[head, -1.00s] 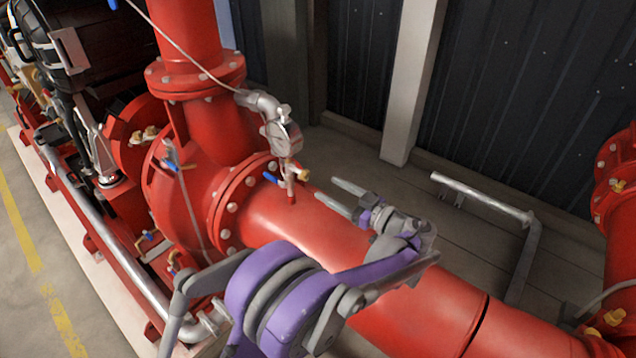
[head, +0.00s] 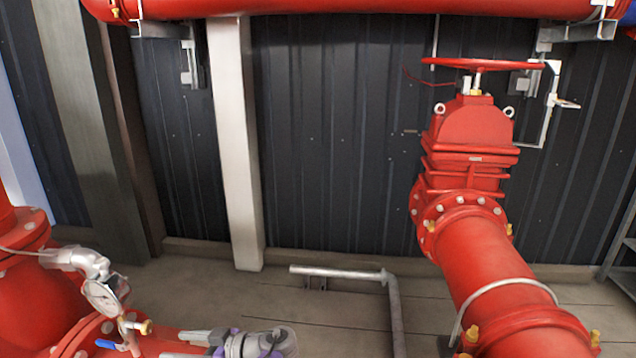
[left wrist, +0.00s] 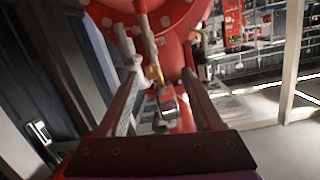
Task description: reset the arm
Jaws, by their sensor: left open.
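My left gripper (head: 170,345) is at the bottom edge of the head view, over the red pump pipe (head: 150,343), with its fingers pointing left. Its purple and grey wrist is partly cut off by the frame. The gripper is open with nothing between its fingers. In the left wrist view its two fingers (left wrist: 160,75) stand apart, and a brass fitting (left wrist: 153,72) on the red pipework shows in the gap beyond them. The rest of the left arm is out of the head view. My right gripper is in neither view.
A pressure gauge (head: 103,295) and a blue-handled valve (head: 112,345) are left of the gripper. A grey bent pipe (head: 340,273) stands behind. A red gate valve (head: 470,135) with a handwheel (head: 480,64) stands right. A white post (head: 236,150) is at the wall.

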